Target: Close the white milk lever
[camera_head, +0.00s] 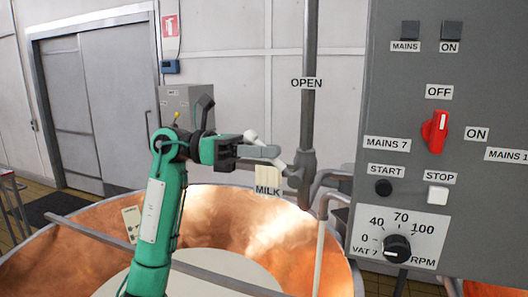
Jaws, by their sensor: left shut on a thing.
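The white milk lever (251,136) runs from its pale upper end down to the right, toward a grey valve (306,162) on the vertical pipe. A cream tag marked MILK (267,187) is just below it. My left gripper (268,151) comes in from the left on the green arm and is shut on the lever, left of the pipe. Its fingers hide part of the lever. My right gripper is not in view.
A large copper vat (318,240) lies below, with a grey bar (205,277) across it. A grey control panel (392,95) with a red switch (435,131) and an RPM knob (397,248) stands close on the right. Grey double doors (105,110) are at the back left.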

